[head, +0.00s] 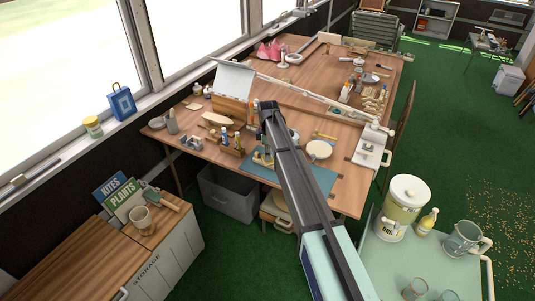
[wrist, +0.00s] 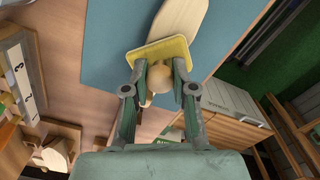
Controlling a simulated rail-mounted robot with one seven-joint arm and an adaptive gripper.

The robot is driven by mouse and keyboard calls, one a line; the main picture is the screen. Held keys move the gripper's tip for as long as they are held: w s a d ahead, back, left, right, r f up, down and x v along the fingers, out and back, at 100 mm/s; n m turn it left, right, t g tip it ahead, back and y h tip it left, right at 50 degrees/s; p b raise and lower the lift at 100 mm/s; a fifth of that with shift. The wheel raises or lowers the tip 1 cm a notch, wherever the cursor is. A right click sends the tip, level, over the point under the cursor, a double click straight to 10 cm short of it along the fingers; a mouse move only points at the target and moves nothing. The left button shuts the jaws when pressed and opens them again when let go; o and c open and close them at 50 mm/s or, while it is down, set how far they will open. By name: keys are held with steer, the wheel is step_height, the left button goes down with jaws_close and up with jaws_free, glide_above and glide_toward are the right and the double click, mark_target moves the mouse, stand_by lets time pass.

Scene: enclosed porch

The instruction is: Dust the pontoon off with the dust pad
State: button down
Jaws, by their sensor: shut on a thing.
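The dust pad (wrist: 172,50) is a yellow slab with a round tan knob (wrist: 157,74), in the wrist view. My gripper (wrist: 160,70) is shut on the knob, one finger on each side. The pontoon (wrist: 182,18) is a pale, long wooden piece with a rounded edge, over the blue mat (wrist: 112,40). The pad overlaps the pontoon's near part in this view; I cannot tell whether they touch. In the head view my gripper (head: 264,157) is over the mat (head: 318,178), and my arm hides the pontoon there.
A wooden rack with small bottles (head: 232,143) stands left of the mat. A round pale object (head: 319,150) sits to its right. A pale oblong piece (head: 217,118) lies farther back. A grey bin (head: 228,194) stands below the table. A numbered box (wrist: 20,72) is at the wrist view's left.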

steer(key=shift+s+a, duration=0.15)
steer(key=shift+s, duration=0.4)
steer(key=shift+w+d, duration=0.2)
steer(key=shift+w, duration=0.35)
steer(key=shift+w+d, duration=0.15)
steer(key=shift+w, duration=0.4)
steer(key=s, duration=0.1)
steer(key=s+a, duration=0.1)
steer(key=shift+s, duration=0.3)
steer(key=w, duration=0.1)
steer(key=w+d, duration=0.1)
steer(key=shift+w, duration=0.35)
steer(key=shift+s+a+p, duration=0.15)
steer(key=shift+s+a, duration=0.05)
steer(key=shift+s, duration=0.45)
steer(key=shift+s+a+p, duration=0.15)
steer(key=shift+s+a, duration=0.05)
steer(key=shift+s, duration=0.4)
steer(key=shift+w+d, duration=0.2)
steer(key=shift+w, duration=0.35)
steer(key=shift+w+d, duration=0.15)
steer(key=shift+w, duration=0.4)
steer(key=shift+w+d+r, duration=0.1)
steer(key=shift+w+r, duration=0.05)
steer(key=shift+r, duration=0.1)
steer(key=shift+r+p, duration=1.75)
steer(key=shift+r, duration=2)
